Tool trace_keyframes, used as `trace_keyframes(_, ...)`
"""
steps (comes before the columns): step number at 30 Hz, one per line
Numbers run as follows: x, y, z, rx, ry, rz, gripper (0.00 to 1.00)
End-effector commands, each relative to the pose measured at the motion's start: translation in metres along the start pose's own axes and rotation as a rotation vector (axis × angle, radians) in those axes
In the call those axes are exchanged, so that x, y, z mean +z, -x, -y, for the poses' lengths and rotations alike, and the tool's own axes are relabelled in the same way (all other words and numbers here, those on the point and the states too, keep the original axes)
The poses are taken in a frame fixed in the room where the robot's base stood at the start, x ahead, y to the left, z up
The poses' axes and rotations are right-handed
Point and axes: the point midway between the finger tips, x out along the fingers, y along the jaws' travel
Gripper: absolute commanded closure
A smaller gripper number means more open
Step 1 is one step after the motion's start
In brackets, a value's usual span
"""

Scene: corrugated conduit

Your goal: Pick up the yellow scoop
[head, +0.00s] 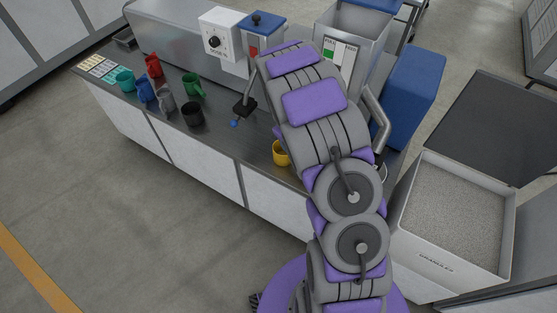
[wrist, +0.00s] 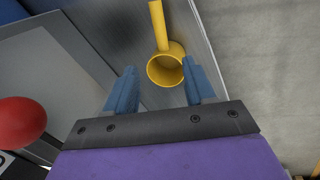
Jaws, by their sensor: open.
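The yellow scoop (head: 281,153) rests on the steel counter near its front edge, partly behind my arm in the head view. In the wrist view the scoop (wrist: 166,70) shows its round open cup toward me, with a straight handle running up out of the picture. My gripper (wrist: 159,66) is open, with two blue fingers. The scoop's cup appears between and beyond the fingertips, a little nearer the right finger. Nothing is held. I cannot tell how much depth separates the fingers from the scoop.
Several coloured scoops or cups, including a green one (head: 193,84) and a black one (head: 192,114), stand along the counter's left part. A red ball-shaped knob (wrist: 20,124) is left of my fingers. A bin of grey granules (head: 455,205) stands right. Floor at left is clear.

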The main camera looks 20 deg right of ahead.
Motion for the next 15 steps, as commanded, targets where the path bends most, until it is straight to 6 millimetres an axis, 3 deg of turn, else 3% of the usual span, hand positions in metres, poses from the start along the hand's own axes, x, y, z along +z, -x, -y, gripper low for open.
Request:
trace_keyframes(5, -0.003, -0.018, 0.003, 0.001, 0.007, 0.001, 0.46)
trace_keyframes(15, -0.002, -0.083, 0.005, 0.002, 0.006, 0.003, 0.46)
